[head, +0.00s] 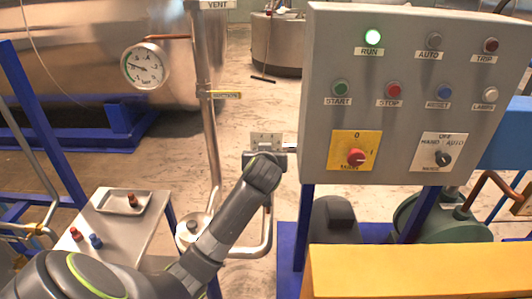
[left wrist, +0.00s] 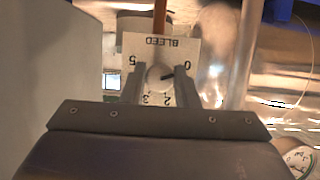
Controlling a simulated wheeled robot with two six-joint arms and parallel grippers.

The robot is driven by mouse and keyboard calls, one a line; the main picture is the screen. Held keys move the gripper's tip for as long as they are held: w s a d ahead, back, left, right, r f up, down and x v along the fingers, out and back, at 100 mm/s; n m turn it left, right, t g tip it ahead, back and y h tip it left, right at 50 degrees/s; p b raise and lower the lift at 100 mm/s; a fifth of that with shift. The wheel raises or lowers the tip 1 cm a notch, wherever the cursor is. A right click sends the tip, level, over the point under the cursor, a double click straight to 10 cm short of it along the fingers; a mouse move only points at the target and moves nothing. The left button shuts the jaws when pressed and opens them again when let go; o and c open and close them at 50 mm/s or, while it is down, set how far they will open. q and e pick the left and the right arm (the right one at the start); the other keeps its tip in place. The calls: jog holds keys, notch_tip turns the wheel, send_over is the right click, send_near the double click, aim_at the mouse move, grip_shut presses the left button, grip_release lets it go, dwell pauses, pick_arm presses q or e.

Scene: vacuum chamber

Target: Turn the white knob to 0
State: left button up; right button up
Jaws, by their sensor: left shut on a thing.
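The white knob (left wrist: 157,79) sits on a white dial plate (left wrist: 160,43) marked BLEED, which appears upside down in the left wrist view. My left gripper (left wrist: 159,72) is shut on the knob, one finger on each side. A dark mark on the knob points right, toward the side of the 0 and close to it. The 5 is at the left, and 2 and 3 are at the bottom; the right finger covers part of the scale. In the head view the plate (head: 265,138) shows behind my left wrist, and the knob is hidden. My right gripper is not in view.
A grey control panel (head: 318,80) with lamps, buttons and a red switch stands close to the right of my left gripper. A vertical pipe (head: 208,120) and a round gauge (head: 145,66) are to the left. A small table (head: 140,225) stands at lower left.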

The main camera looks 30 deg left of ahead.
pick_arm(q)
jog(key=shift+f, duration=0.1)
dwell(0.3)
jog(key=o, duration=1)
jog(key=b+v, duration=0.3)
jog(key=v, duration=1.4)
jog(key=shift+s, duration=0.25)
jog(key=shift+w, duration=0.1)
